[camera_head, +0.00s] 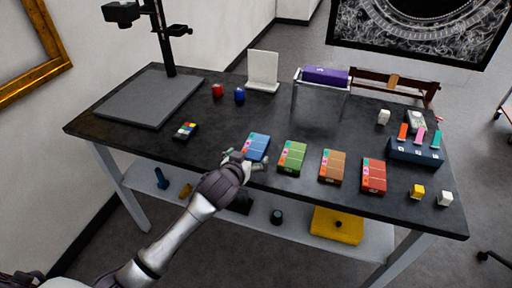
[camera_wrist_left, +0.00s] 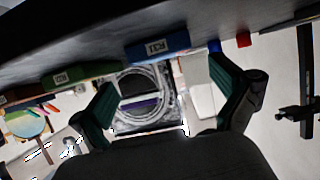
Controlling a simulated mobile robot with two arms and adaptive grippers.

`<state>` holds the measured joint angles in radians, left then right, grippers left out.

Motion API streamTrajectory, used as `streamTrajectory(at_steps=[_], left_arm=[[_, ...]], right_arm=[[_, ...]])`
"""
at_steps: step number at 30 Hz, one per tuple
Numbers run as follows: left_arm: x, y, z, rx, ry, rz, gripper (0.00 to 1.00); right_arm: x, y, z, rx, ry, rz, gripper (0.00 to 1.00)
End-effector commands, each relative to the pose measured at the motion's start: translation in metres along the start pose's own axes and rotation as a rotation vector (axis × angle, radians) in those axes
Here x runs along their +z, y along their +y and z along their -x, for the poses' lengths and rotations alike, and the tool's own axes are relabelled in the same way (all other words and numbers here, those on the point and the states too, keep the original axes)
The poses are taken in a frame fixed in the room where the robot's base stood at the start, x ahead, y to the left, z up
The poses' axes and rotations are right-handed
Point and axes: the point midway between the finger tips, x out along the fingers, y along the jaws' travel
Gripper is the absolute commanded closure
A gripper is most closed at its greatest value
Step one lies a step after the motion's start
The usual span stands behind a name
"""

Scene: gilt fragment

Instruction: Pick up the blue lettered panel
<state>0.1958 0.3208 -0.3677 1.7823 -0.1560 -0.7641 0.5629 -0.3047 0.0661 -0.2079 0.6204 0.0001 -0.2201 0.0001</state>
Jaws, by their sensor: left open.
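The blue lettered panel (camera_head: 257,144) lies on the dark table near its front edge, leftmost in a row of coloured panels. In the left wrist view, which is upside down, the blue panel (camera_wrist_left: 160,48) shows its edge with a white lettered label. My left gripper (camera_head: 245,161) is at the table's front edge, just in front of the blue panel. In the wrist view my left gripper (camera_wrist_left: 163,80) has its fingers spread apart with nothing between them, and the panel appears beyond the fingertips. I cannot tell whether they touch. My right gripper is not in view.
Green (camera_head: 292,158), orange (camera_head: 333,167) and red (camera_head: 374,176) panels lie to the right. A colour chart (camera_head: 185,130) lies left. A blue holder (camera_head: 415,153) and small cubes stand at right. A grey stand base (camera_head: 150,97) is at back left. A lower shelf (camera_head: 300,225) runs beneath.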

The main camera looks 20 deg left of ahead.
Motion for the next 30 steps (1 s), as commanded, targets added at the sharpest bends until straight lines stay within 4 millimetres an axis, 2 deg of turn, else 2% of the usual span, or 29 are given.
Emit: streamTrajectory(at_steps=[7, 15, 25, 26, 30], left_arm=[[-0.001, -0.002, -0.018, -0.001, 0.000, 0.000, 0.00], [0.000, -0.004, -0.054, 0.000, 0.000, 0.000, 0.00], [0.001, -0.004, -0.061, 0.001, 0.000, 0.000, 0.00], [0.001, -0.004, -0.061, 0.000, 0.000, 0.000, 0.02], [0.001, -0.004, -0.061, 0.000, -0.001, 0.000, 0.25]], right_arm=[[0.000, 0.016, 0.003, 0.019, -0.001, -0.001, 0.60], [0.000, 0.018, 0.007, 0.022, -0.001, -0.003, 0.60], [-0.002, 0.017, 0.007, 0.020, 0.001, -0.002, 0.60], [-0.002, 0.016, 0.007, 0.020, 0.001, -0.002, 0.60], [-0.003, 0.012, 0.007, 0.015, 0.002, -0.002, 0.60]])
